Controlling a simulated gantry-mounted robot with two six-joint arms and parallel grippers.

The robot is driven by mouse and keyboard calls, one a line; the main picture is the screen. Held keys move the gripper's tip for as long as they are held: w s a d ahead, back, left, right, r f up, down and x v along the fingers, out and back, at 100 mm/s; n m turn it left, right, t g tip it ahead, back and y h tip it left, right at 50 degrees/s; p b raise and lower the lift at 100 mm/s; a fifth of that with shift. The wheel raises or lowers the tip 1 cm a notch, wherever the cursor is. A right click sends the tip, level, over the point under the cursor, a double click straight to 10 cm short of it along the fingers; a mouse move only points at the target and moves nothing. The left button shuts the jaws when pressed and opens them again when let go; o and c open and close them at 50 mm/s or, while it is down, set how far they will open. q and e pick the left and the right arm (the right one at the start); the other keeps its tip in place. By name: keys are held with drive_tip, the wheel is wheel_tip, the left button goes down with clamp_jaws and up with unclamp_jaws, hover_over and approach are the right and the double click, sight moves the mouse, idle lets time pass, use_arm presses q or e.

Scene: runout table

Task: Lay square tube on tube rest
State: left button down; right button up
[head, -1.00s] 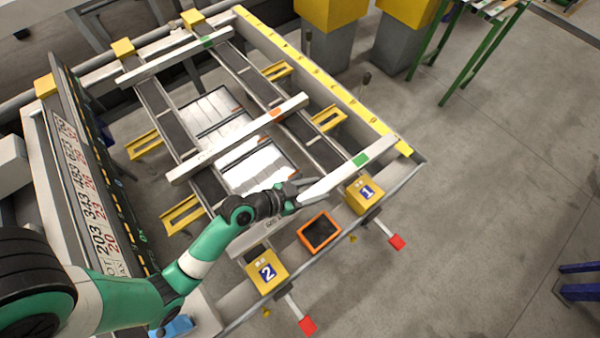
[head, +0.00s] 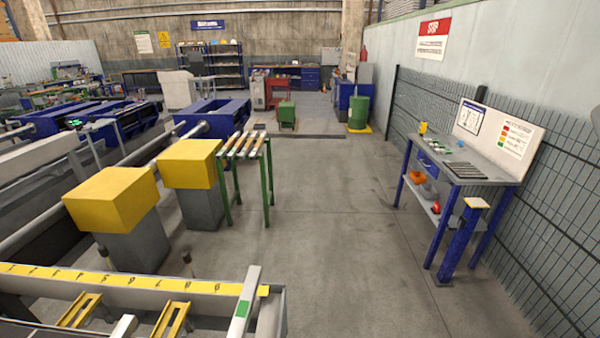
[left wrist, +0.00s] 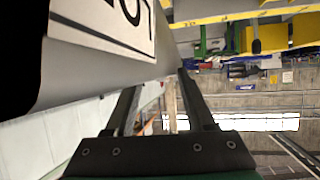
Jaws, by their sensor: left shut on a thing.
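A pale square tube with a green mark (head: 243,300) shows in the head view at the table's near right corner, its lower part cut off by the frame edge. In the left wrist view my left gripper (left wrist: 183,78) is shut, with a large grey surface bearing a white label (left wrist: 125,20) close at its left. This may be the held tube, but its full shape is cut off. A green-legged rack (head: 247,150) carries several pale tubes with coloured bands. I cannot tell whether this rack is the tube rest. My right gripper is not in view.
The runout table's yellow scale (head: 120,281) crosses the lower left. Yellow-topped blocks (head: 110,198) stand behind it. A bench (head: 465,165) and a blue post (head: 462,240) stand by the right fence. The floor between is clear.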

use_arm(q)
drive_tip(key=shift+n+y, duration=0.3)
drive_tip(key=s, duration=0.2)
drive_tip(key=s+d+f, duration=0.1)
drive_tip(key=s, duration=0.2)
drive_tip(key=s+d+f, duration=0.1)
drive_tip(key=s, duration=0.1)
drive_tip(key=shift+s, duration=0.15)
drive_tip(key=shift+a+r+n+y, duration=0.6)
drive_tip(key=shift+a+r+y, duration=0.15)
drive_tip(key=shift+r, duration=0.3)
wheel_tip(320, 180, up, 2)
drive_tip(key=shift+a+p, duration=0.15)
drive_tip(key=shift+p, duration=0.95)
drive_tip(key=s+r+p, duration=0.3)
drive_tip(key=r+p, duration=0.8)
drive_tip(key=p, duration=0.1)
drive_tip(key=s+r+p, duration=0.3)
drive_tip(key=r+p, duration=0.7)
drive_tip(key=p, duration=0.2)
drive_tip(key=shift+s+r, duration=0.25)
drive_tip(key=shift+r, duration=0.1)
